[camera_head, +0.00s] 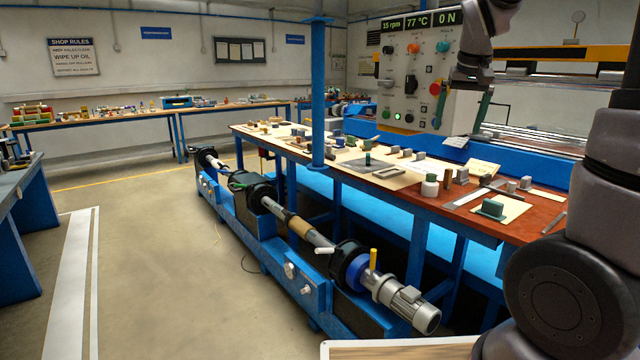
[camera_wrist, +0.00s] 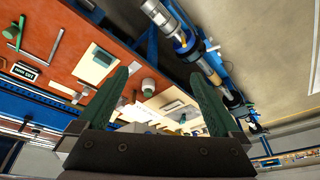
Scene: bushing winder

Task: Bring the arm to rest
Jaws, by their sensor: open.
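My gripper (camera_wrist: 158,78) shows in the wrist view with its two green fingers spread wide apart and nothing between them. In the head view my gripper (camera_head: 460,121) hangs at the upper right, in front of the grey control panel (camera_head: 408,80), with its fingers pointing down. It is raised above the workbench (camera_head: 545,222) and appears apart from the things on it. My arm fills the right edge of the head view; part of it is cut off by the frame.
The workbench carries several small parts, including a white jar (camera_head: 430,186) and a green block (camera_head: 492,208). The blue winder (camera_head: 290,262) with its long shaft and grey motor (camera_head: 412,307) stands before it. A blue post (camera_head: 318,90) rises at the bench.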

